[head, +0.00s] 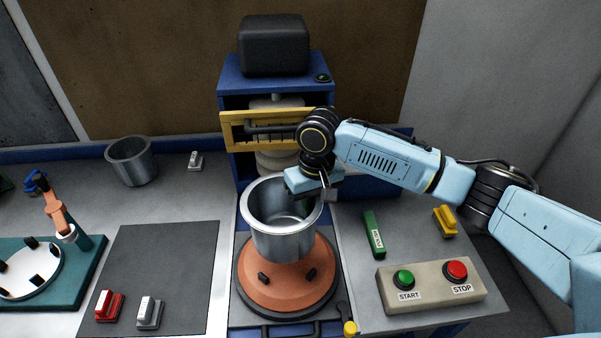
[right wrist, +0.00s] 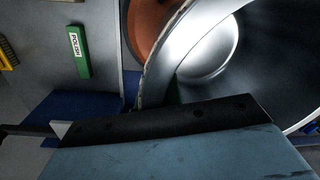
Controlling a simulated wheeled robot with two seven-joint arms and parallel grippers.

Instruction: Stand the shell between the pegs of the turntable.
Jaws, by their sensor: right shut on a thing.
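The shell is an open silver metal pot (head: 285,235), seen over the orange turntable (head: 285,293) in the head view. My right gripper (head: 323,192) is shut on the shell's right rear rim. The shell looks close to upright. Two dark pegs, a left one (head: 263,278) and a right one (head: 311,274), show in front of its base; any pegs behind are hidden. I cannot tell whether the base touches the turntable. The right wrist view shows the shell's bright inside (right wrist: 215,55) and the turntable's orange edge (right wrist: 145,30). My left gripper is not in view.
A second metal pot (head: 132,162) stands back left. A white pegged disc (head: 25,275) with a small orange arm (head: 55,210) is far left. A blue cabinet (head: 232,88) stands behind. A green POLISH bar (head: 373,235) and a START/STOP box (head: 430,287) are right.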

